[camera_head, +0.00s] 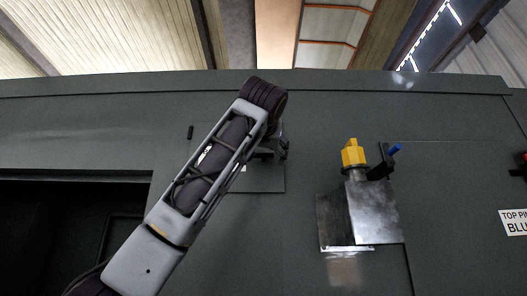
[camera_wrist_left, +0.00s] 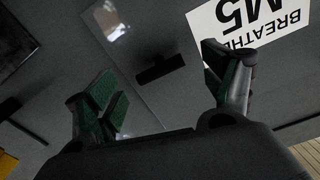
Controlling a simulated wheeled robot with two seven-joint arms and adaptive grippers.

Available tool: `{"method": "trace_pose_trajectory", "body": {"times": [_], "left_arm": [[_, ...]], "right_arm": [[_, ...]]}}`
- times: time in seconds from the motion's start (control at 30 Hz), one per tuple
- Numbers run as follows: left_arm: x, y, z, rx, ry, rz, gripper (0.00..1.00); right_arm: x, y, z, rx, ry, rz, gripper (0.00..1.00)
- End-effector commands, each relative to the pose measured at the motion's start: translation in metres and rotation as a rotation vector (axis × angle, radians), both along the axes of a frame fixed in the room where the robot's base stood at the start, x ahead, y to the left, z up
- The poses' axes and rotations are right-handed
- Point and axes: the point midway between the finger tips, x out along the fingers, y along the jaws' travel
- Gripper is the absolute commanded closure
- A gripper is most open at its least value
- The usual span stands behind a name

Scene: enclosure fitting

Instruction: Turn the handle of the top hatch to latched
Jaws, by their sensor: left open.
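The top hatch (camera_head: 265,181) is a flat grey panel in the dark enclosure wall, partly hidden behind my left arm in the head view. In the left wrist view a short black bar (camera_wrist_left: 160,69), which looks like its handle, stands out from the grey surface. My left gripper (camera_head: 271,149) is at the hatch, mostly hidden by its own wrist. In the wrist view the gripper (camera_wrist_left: 163,78) is open, its green-padded fingers apart on either side of the bar. I see no contact with the bar. My right gripper is not in view.
A metal box (camera_head: 375,212) with a yellow knob (camera_head: 353,153) and a blue-tipped part (camera_head: 395,149) juts out right of the hatch. A white label (camera_head: 514,222) is at far right. A label reading BREATHE M5 (camera_wrist_left: 250,20) is near the right finger. A dark opening (camera_head: 60,225) lies lower left.

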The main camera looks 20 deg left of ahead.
Motion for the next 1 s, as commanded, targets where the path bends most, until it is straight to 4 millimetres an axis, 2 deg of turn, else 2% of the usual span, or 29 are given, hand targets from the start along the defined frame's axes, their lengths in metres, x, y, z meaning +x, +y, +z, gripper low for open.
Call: {"method": "trace_pose_trajectory", "body": {"times": [0.1, 0.3, 0.67, 1.0], "left_arm": [[0.011, 0.003, 0.002, 0.000, 0.001, 0.000, 0.17], [0.022, 0.007, 0.001, -0.001, 0.000, 0.001, 0.17], [0.025, 0.007, 0.000, -0.001, 0.000, 0.001, 0.17], [0.024, 0.007, 0.000, -0.001, 0.000, 0.001, 0.58]], "right_arm": [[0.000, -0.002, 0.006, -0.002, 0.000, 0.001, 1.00], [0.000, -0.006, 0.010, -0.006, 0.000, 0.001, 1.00], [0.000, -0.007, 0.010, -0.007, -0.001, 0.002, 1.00], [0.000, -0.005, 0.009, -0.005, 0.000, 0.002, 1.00]]}}
